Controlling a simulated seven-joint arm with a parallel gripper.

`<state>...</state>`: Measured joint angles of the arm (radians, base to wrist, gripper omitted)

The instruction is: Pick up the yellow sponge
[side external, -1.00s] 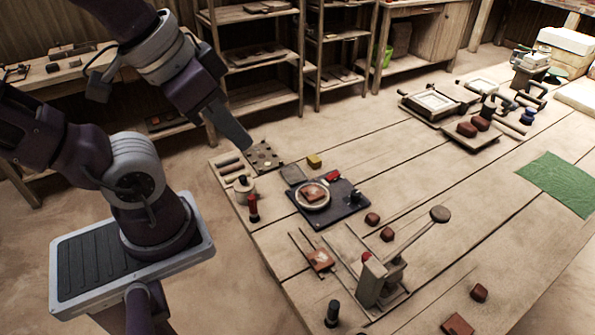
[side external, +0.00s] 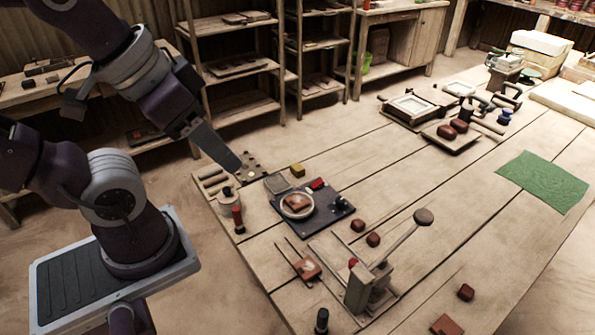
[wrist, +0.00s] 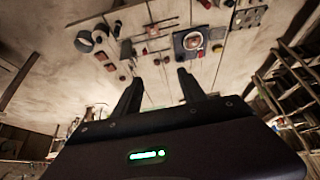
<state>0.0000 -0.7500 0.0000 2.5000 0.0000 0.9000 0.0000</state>
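The yellow sponge (side external: 297,170) is a small yellow block on the far edge of the wooden table in the side external view, just behind the dark board with the turntable. My gripper (side external: 232,162) hangs in the air to its left, apart from it, and overlaps the holed plate in the picture. In the wrist view my gripper (wrist: 158,84) has its two dark fingers spread wide with nothing between them.
The dark board (side external: 325,216) carries a round turntable (side external: 297,204) and a red block. A holed plate (side external: 249,174) and a red-topped bottle (side external: 238,219) are nearby. A lever press (side external: 360,293) stands at the front. The green cloth (side external: 543,182) lies right.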

